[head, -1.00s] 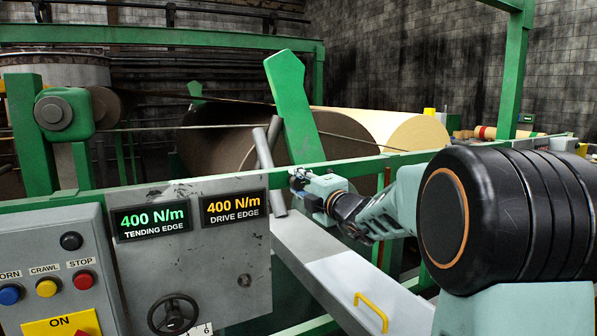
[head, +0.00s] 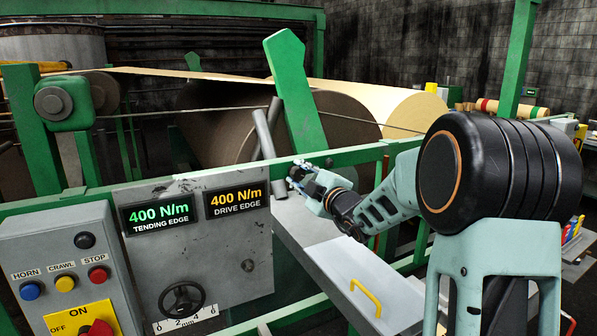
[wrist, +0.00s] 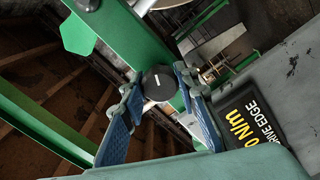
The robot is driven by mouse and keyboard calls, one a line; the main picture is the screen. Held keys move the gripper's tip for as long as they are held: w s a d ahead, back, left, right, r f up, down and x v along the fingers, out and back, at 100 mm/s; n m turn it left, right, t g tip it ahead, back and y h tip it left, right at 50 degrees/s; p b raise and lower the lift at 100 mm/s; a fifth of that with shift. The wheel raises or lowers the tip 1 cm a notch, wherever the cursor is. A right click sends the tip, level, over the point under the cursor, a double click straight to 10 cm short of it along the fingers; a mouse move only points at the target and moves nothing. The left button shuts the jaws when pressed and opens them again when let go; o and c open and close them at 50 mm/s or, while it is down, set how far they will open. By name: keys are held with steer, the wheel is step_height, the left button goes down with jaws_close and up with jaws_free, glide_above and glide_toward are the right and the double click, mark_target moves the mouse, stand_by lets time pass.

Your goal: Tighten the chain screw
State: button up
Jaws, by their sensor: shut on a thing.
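My gripper (wrist: 160,100) is shut on a dark round knob (wrist: 158,84) with a white line across its face. The knob sits between the blue finger pads in the wrist view; I cannot tell whether it is the chain screw's head. In the head view my gripper (head: 303,174) is at the green rail (head: 350,156), right of the grey panel, and the knob cannot be made out there. The panel's tending edge display (head: 157,213) and drive edge display (head: 236,196) both read 400 N/m.
A black handwheel (head: 183,300) with a mm scale is low on the panel. Left of it is a control box (head: 60,250) with buttons and a red switch. Grey tubes (head: 264,135) and a green upright plate (head: 291,90) stand near my gripper. A large roll (head: 240,125) lies behind.

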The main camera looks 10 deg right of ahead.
steer(key=shift+f, duration=0.2)
steer(key=o, duration=1.1)
steer(key=shift+r, duration=0.1)
steer(key=shift+o, duration=0.2)
steer(key=shift+s, duration=0.1)
steer(key=v, duration=1.2)
steer(key=shift+r, duration=0.1)
